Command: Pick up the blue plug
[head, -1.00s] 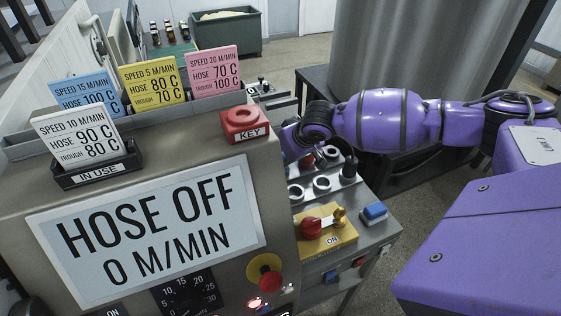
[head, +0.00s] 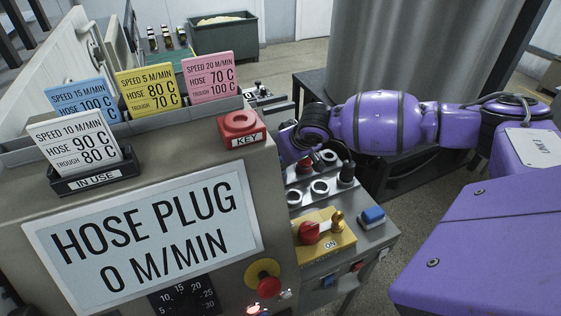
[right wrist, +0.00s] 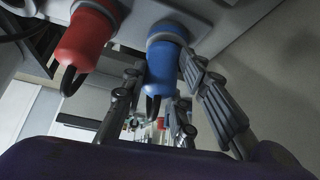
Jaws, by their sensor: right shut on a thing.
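The blue plug (right wrist: 162,68) shows in the right wrist view, its upper end at a grey collar against the panel and a dark cable at its lower end. My right gripper (right wrist: 165,88) is shut on the blue plug, with fingers on both sides of it. In the head view the purple right arm reaches in from the right behind the machine's front, and its fingers and the blue plug are hidden there. My left gripper is in neither view.
A red plug (right wrist: 87,42) is left of the blue one. In the head view, a display (head: 150,232) reads "HOSE PLUG, 0 M/MIN". A console (head: 375,240) with a red knob (head: 309,232) and blue button (head: 373,214) lies below the arm.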

